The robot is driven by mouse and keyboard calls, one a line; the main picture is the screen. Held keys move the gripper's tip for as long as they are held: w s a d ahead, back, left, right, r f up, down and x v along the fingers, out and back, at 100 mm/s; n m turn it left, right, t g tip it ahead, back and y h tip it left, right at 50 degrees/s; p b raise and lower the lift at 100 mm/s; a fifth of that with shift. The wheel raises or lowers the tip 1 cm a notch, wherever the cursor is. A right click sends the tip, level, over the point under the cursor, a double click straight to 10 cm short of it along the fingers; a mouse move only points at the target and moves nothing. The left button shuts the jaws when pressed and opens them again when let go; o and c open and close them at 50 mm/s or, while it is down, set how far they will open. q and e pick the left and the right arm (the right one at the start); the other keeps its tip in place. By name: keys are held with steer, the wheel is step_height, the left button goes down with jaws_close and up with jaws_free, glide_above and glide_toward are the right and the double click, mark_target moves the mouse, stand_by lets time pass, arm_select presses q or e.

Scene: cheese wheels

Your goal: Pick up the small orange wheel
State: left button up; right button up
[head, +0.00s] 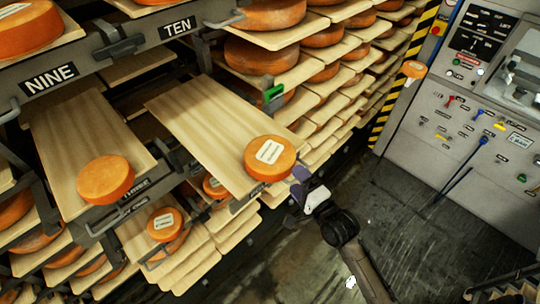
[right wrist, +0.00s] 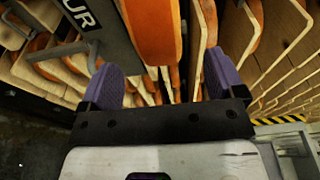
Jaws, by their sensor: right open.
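An orange wheel with a white label (head: 270,158) lies flat near the front end of a pulled-out wooden board (head: 205,125). My right gripper (head: 300,186) is just right of that board's front end in the head view, apart from the wheel. In the right wrist view, its two purple fingers (right wrist: 163,75) are spread with nothing between them. An orange wheel (right wrist: 152,30) shows beyond the fingers. Other orange wheels lie on the left board (head: 106,180) and lower down (head: 165,224). I cannot tell which is the task's small one. My left gripper is not in view.
Racks of boards with larger orange wheels (head: 265,57) fill the back. Metal brackets and a NINE sign (head: 50,80) edge the left shelf. A grey control console (head: 470,130) with levers stands right, with a small orange round object (head: 414,69) at its left edge. Dark floor is clear between.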

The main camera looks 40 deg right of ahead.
mark_target(288, 173)
steer(key=shift+w+a+p, duration=0.2)
steer(key=shift+w+p, duration=0.55)
steer(key=shift+w, duration=1.6)
steer(key=shift+w+f, duration=0.1)
steer(key=shift+w, duration=0.45)
